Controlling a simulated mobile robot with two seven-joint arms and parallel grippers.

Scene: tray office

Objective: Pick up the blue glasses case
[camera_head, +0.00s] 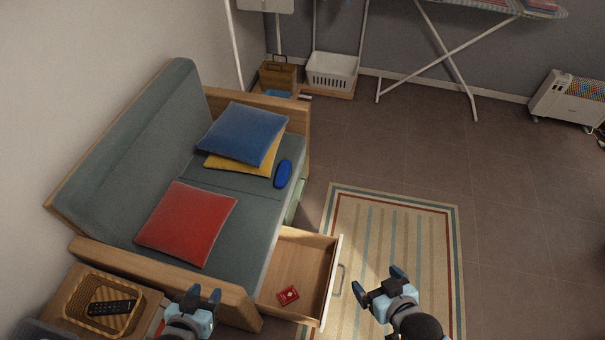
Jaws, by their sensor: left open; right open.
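The blue glasses case (284,174) lies on the grey seat of the sofa (226,185), near its front edge and beside the cushions. Nothing covers it. My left gripper (203,295) is open and empty at the bottom, by the near wooden armrest. My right gripper (378,281) is open and empty over the striped rug, right of the open drawer. Both grippers are well apart from the case, on the near side of it.
An open drawer (303,259) juts from under the sofa, with a small red box (288,295) inside. A blue cushion (243,133) on a yellow cushion (247,163) and a red cushion (186,223) lie on the sofa. The rug (436,232) is clear beyond the drawer.

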